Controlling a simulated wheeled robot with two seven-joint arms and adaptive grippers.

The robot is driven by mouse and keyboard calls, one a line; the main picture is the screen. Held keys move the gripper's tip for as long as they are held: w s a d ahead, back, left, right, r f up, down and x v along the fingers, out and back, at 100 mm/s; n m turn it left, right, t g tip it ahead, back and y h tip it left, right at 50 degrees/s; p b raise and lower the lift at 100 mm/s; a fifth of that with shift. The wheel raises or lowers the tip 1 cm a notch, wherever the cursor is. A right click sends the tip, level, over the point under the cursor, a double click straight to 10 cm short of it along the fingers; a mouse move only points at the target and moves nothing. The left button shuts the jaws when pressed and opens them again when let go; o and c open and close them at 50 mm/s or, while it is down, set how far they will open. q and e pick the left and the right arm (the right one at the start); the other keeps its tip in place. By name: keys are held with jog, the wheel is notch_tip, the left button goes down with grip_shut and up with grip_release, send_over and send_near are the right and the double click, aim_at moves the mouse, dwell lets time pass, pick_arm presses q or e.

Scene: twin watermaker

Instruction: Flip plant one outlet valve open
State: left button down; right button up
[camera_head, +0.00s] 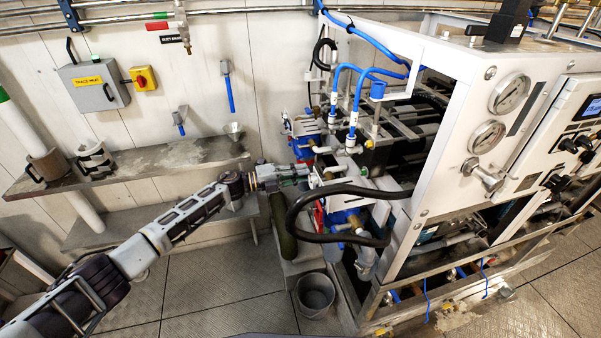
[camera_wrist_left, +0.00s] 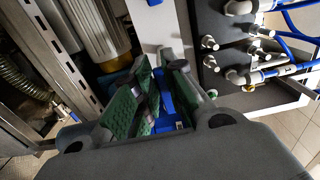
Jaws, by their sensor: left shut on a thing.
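My left gripper (camera_head: 303,174) reaches in from the left to the pipework on the near left side of the watermaker plant (camera_head: 440,60). In the left wrist view, its green-padded fingers (camera_wrist_left: 158,92) are closed around a blue piece (camera_wrist_left: 166,124), which looks like the valve handle. The fingers hide much of it, and I cannot tell its exact angle. In the head view, the gripper and a black hose cover that part of the plant. My right gripper is in neither view.
A thick black hose (camera_head: 291,222) curves close below my left gripper. A grey bucket (camera_head: 315,295) stands on the floor beside the plant. The floor at the lower left is clear.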

pick_arm(q)
jog(key=c, duration=1.8)
grip_release()
jog(key=shift+f, duration=0.1)
jog(key=shift+o, duration=0.2)
jog(key=v, duration=1.2)
jog(key=shift+w+a, duration=0.1)
jog(key=shift+w, duration=0.05)
